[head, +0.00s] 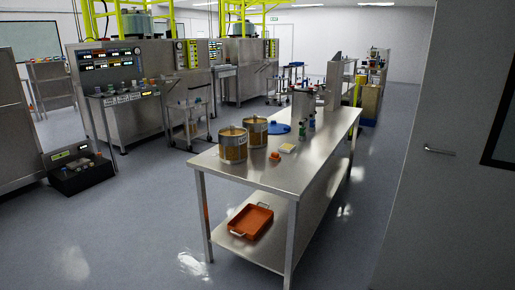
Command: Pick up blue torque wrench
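I cannot make out a torque wrench with certainty. Small blue and green items (311,122) stand beside a grey upright box (302,106) on the same table. Neither of my grippers shows in the head view.
Two brass-coloured cans (233,146), an orange item (275,156) and a yellowish pad (287,148) sit on the table. An orange tray (251,221) lies on its lower shelf. A black crate (80,175) stands at left. Open floor (130,235) lies left of the table.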

